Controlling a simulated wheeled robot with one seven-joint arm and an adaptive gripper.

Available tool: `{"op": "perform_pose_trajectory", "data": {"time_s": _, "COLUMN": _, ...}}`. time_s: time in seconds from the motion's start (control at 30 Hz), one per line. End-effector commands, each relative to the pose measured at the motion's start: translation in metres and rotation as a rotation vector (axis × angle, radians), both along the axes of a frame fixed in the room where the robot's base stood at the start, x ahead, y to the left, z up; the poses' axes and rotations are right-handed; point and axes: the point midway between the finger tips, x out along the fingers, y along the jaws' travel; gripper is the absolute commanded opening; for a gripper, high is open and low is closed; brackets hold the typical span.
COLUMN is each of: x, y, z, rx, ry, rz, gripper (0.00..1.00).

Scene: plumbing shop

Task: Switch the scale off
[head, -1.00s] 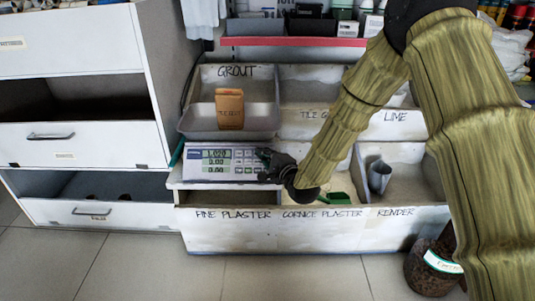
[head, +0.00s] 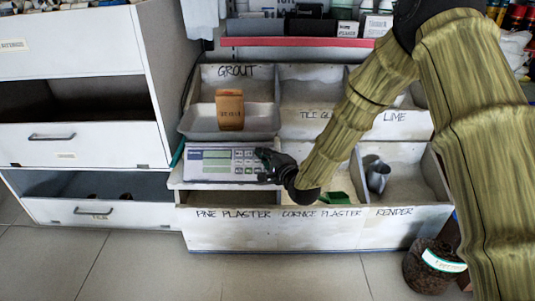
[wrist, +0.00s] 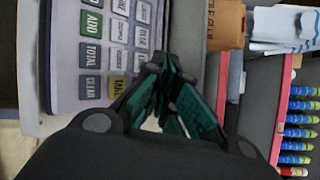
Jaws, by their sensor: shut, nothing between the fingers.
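The scale (head: 222,163) stands on the bin unit in the head view, with a grey pan (head: 205,122) above its panel. A brown packet (head: 229,109) stands in the pan. The scale's display windows (head: 216,160) are blank. My gripper (head: 263,155) is at the right end of the keypad. In the wrist view the keypad (wrist: 103,45) shows ADD, TOTAL, CLEAR and other keys, and my gripper (wrist: 158,68) is shut and empty close to its right edge. The fingertips hide part of the keypad, and I cannot tell whether they touch it.
Labelled bins lie around the scale; the cornice plaster bin (head: 320,212) holds a green scoop (head: 334,197) and the render bin (head: 408,190) a grey one (head: 377,175). White drawers (head: 80,145) stand at left. The floor (head: 230,275) in front is clear; a dark bucket (head: 425,278) is at right.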

Motion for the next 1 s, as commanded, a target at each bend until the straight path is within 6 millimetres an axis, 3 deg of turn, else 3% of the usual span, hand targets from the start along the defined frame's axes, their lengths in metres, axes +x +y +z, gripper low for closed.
{"op": "perform_pose_trajectory", "data": {"time_s": 0.63, "x": -0.034, "y": 0.000, "z": 0.037, "rx": 0.002, "ry": 0.001, "rz": 0.000, "gripper": 0.00}}
{"op": "perform_pose_trajectory", "data": {"time_s": 1.0, "x": -0.041, "y": 0.000, "z": 0.041, "rx": 0.000, "ry": -0.001, "rz": 0.000, "gripper": 0.00}}
